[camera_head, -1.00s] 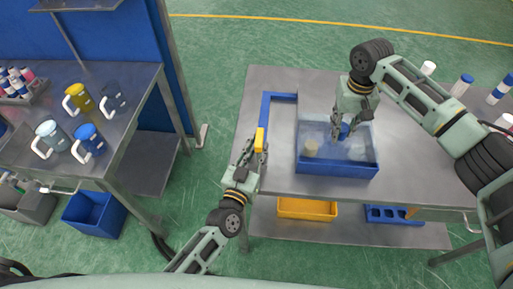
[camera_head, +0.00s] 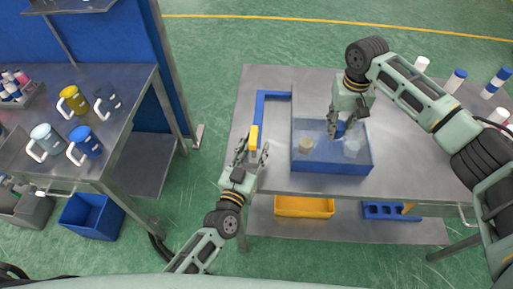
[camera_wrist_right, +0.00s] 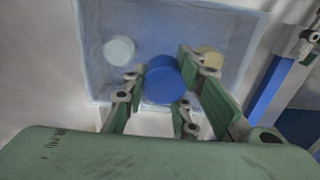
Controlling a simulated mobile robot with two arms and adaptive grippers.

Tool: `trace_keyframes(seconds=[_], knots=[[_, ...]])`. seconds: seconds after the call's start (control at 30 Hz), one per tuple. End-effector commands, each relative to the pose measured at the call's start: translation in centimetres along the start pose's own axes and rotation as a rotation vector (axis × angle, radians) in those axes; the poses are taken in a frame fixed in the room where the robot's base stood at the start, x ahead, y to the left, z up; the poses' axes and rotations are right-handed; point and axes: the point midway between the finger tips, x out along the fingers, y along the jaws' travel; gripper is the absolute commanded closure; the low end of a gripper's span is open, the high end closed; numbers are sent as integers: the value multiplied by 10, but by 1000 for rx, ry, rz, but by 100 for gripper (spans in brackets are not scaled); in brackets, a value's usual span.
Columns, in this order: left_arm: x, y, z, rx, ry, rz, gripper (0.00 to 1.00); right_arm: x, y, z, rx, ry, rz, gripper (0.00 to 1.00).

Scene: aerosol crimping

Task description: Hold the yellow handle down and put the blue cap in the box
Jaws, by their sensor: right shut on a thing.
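The blue cap (camera_wrist_right: 165,79) is between the fingers of my right gripper (camera_wrist_right: 158,88) in the right wrist view. In the head view this gripper (camera_head: 340,122) points down into the blue box (camera_head: 333,167), and the cap (camera_head: 341,129) is partly hidden by the fingers. The yellow handle (camera_head: 253,136) is at the near end of a blue bar on the table's left side. My left gripper (camera_head: 253,151) is at the handle with its fingers spread, one on each side; contact is unclear.
Inside the box are a beige round piece (camera_head: 305,146) and a pale round piece (camera_head: 351,148). White and blue cans (camera_head: 455,80) stand on the table's right side. A side table (camera_head: 120,140) at left holds several mugs. Green floor lies between the tables.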

Motion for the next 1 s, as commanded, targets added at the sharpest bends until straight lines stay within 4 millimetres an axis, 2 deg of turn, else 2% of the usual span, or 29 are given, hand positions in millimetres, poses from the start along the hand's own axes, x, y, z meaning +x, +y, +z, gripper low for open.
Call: trace_keyframes(seconds=[0.03, 0.5, 0.7, 1.0], knots=[[-11, -1, 11, 0, -22, 0, 58, 0, 0, 0, 0, 0, 0, 83], [-101, 4, 4, 3, -12, 6, 58, 0, 0, 0, 0, 0, 0, 83], [-116, 4, 2, 2, -5, 5, 58, 0, 0, 0, 0, 0, 0, 83], [-116, 4, 0, 2, -3, 5, 60, 0, 0, 0, 0, 0, 0, 83]])
